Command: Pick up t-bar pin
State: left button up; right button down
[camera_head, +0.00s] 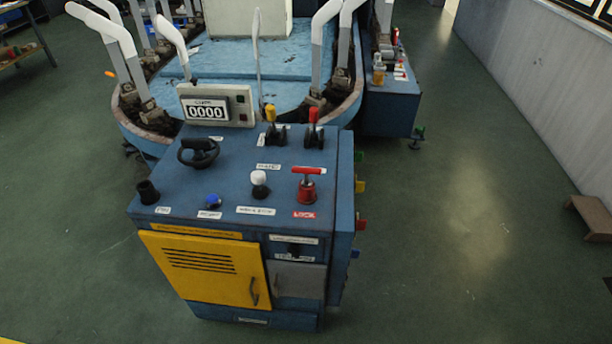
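The red t-bar pin (306,178) stands upright at the right front of the blue console's top (235,165). Its crossbar is on top, and its lower part sits in a red base. A red label reading LOCK (304,215) lies in front of it. Neither of my grippers shows in the head view.
Also on the console are a white knob (259,178), a blue button (213,201), a black handwheel (199,151), yellow (270,114) and red (313,117) levers, and a counter display (206,110). A machine with white sock forms stands behind.

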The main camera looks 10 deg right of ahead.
aim_at(306, 182)
jog(key=u, duration=0.6)
jog(key=l+u, duration=1.2)
jog(key=k+l+u, duration=0.1)
jog(key=l+u, duration=0.3)
jog(key=j, duration=0.05)
